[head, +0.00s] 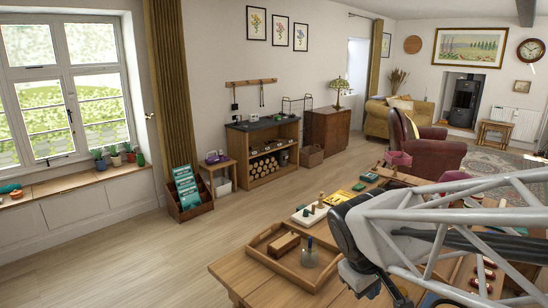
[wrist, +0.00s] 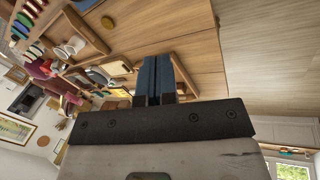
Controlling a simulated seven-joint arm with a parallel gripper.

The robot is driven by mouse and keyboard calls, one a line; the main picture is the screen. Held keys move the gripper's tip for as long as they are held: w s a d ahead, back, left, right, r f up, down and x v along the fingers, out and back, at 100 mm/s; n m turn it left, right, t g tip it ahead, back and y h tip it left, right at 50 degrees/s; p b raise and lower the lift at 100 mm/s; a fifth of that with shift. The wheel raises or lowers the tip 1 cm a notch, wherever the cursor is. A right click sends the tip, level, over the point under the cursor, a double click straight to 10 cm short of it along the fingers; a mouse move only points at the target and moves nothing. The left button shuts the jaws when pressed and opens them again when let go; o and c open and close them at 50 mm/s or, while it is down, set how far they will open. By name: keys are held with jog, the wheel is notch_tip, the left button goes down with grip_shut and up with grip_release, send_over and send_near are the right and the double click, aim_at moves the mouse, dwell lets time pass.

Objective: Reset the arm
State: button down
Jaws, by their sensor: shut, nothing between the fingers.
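My gripper (wrist: 157,62) shows in the wrist view as two dark blue fingers pressed together, with nothing between them. It is over or beside the wooden table (wrist: 205,72), which appears tilted in that view. In the head view, my arm reaches in from the right, over the table (head: 222,267), with its dark and grey links covering much of the table's right part. I cannot make out the fingertips clearly in the head view.
A wooden tray (head: 262,238) holding a wooden block (head: 285,243) and a small jar (head: 309,254) is left of my arm. A white board with pegs (head: 309,215) lies behind it. Open floor (head: 130,245) lies left of the table. A low shelf (head: 262,150) stands by the wall.

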jog(key=s+r+m+y, duration=0.2)
jog(key=s+m, duration=0.3)
jog(key=s, duration=0.5)
jog(key=shift+r+m+t+y, duration=0.2)
jog(key=shift+m+t+y, duration=0.1)
jog(key=shift+y, duration=0.1)
jog(key=shift+s, duration=0.1)
dwell(0.5)
